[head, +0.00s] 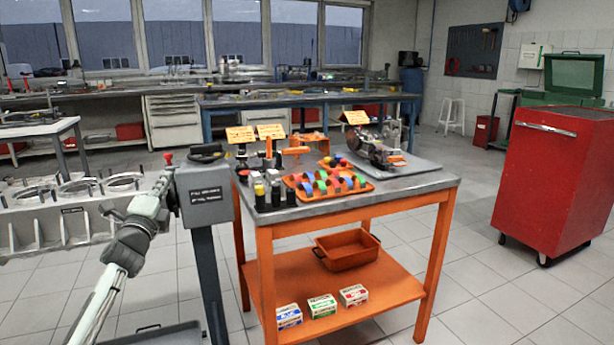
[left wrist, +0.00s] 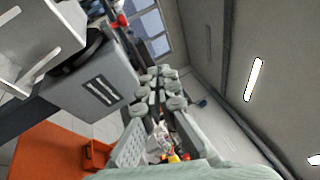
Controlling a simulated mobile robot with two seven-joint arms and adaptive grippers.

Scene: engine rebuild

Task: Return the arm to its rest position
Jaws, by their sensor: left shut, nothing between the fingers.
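My left arm comes in from the lower left of the head view, and its pale grey-green gripper (head: 158,192) points up beside the grey control box (head: 205,193). The gripper is partly hard to make out against the box and stand. In the left wrist view the gripper's fingers (left wrist: 160,82) are together with nothing between them. The grey box (left wrist: 100,90) shows close to the left of the fingers there. I cannot tell whether they touch. My right gripper is not in view.
An orange workbench (head: 345,195) holds an orange parts tray (head: 330,190) and bottles. A lower shelf holds an orange bin (head: 347,252) and small boxes. An engine block (head: 60,222) stands at the left. A red cabinet (head: 550,180) stands right, with clear floor between.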

